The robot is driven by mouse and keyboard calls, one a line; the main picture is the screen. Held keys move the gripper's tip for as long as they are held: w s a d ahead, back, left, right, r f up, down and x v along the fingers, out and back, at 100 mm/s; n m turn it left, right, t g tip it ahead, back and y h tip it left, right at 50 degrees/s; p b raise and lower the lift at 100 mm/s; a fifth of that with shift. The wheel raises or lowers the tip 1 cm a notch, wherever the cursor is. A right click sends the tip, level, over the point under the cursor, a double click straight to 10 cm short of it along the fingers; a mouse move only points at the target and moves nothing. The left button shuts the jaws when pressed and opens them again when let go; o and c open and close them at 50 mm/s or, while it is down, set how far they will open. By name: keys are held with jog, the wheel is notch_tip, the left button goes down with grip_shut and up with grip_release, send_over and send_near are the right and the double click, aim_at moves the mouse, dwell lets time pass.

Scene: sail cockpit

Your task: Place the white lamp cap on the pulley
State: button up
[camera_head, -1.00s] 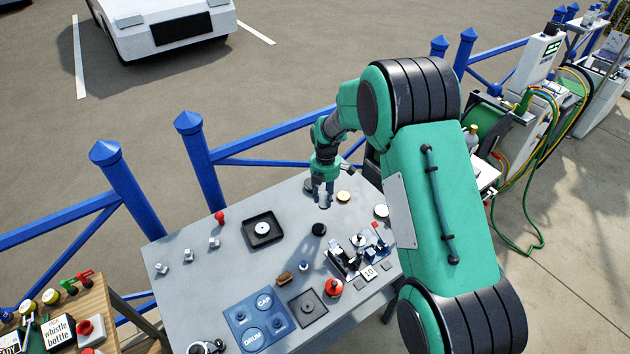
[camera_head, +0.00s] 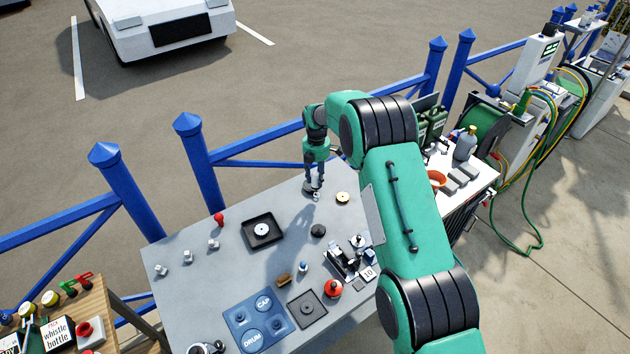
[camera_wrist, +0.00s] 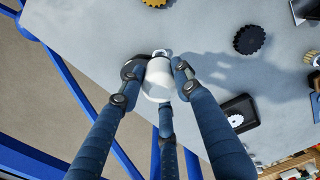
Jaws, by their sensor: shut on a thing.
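My gripper (camera_head: 314,186) is over the far edge of the grey table, its fingers pointing down. In the wrist view my gripper (camera_wrist: 163,85) has its three blue fingers closed around a white rounded piece (camera_wrist: 157,84), which looks like the white lamp cap. I cannot tell whether the cap touches the disc.
A yellow gear (camera_head: 343,198) and a black gear (camera_head: 318,231) lie near my gripper. A black tray (camera_head: 249,241) holds a white disc. A blue tray (camera_head: 238,331), a red knob (camera_head: 333,288) and small fittings are nearer. Blue railing (camera_head: 257,151) runs behind the table.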

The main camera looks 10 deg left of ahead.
aim_at(315, 180)
jog(key=shift+w+a+f, duration=0.1)
jog(key=shift+w+a, duration=0.15)
jog(key=shift+w, duration=0.25)
jog(key=shift+w+a, duration=0.2)
jog(key=shift+w, duration=0.3)
jog(key=shift+f, duration=1.75)
jog(key=shift+f, duration=0.15)
jog(key=o, duration=1.2)
jog(key=shift+c, duration=0.2)
notch_tip(315, 180, up, 12)
jog(key=shift+r, duration=0.2)
